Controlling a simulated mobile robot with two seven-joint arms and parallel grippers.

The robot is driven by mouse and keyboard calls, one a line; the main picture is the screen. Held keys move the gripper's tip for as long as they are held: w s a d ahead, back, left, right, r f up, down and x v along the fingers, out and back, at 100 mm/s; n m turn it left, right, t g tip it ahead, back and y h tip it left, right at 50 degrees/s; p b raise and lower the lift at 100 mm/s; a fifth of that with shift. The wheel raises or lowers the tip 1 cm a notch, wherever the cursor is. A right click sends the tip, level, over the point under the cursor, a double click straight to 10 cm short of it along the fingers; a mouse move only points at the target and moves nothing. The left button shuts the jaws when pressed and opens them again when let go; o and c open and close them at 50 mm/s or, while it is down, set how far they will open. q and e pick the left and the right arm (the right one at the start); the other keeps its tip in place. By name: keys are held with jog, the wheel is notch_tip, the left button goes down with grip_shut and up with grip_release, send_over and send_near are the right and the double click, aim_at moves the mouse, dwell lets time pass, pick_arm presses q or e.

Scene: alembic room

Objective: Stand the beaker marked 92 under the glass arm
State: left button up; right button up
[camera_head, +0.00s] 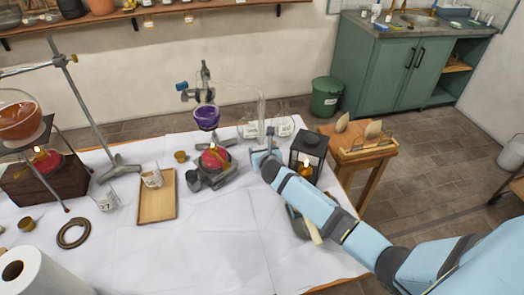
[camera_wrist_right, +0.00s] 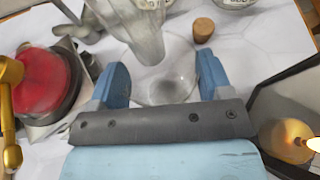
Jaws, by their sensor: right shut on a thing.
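My right gripper (camera_head: 263,153) is low over the white-covered table, just below the upright glass tube (camera_head: 261,118) that ends the glass arm. The arm runs right from the purple flask (camera_head: 207,117). In the right wrist view, the gripper (camera_wrist_right: 160,82) has its fingers on both sides of a clear round glass beaker (camera_wrist_right: 172,92), shut on it. The tube (camera_wrist_right: 150,45) comes down over or in front of the beaker's mouth; I cannot tell which. The held beaker's mark is hidden. Two labelled beakers (camera_head: 247,130) (camera_head: 283,127) stand behind. My left gripper is out of view.
A black lantern with a lit candle (camera_head: 308,148) stands close right of my gripper. A red burner (camera_head: 215,158) stands left. A cork (camera_wrist_right: 203,29) lies beyond the fingers. A wooden tray (camera_head: 157,207) holds another beaker (camera_head: 152,178). The front middle of the table is clear.

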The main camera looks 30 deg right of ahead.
jog(key=shift+f, duration=0.4)
dwell(0.4)
jog(key=o, duration=1)
jog(key=shift+s+a+p, duration=0.2)
jog(key=shift+s+p, duration=0.25)
jog(key=shift+s, duration=0.3)
jog(key=shift+s+a+p, duration=0.25)
jog(key=shift+s+p, duration=0.2)
jog(key=shift+s, duration=0.25)
jog(key=shift+s+a+p, duration=0.2)
jog(key=shift+s+p, duration=0.25)
jog(key=shift+s, duration=0.3)
jog(key=shift+s+a+p, duration=0.25)
jog(key=shift+s+p, duration=0.15)
jog(key=shift+s, duration=0.5)
jog(key=shift+s+a+p, duration=0.2)
jog(key=shift+s+p, duration=0.15)
jog(key=shift+s, duration=0.5)
jog(key=shift+s+a+p, duration=0.25)
jog(key=shift+s+p, duration=0.15)
jog(key=shift+s, duration=0.5)
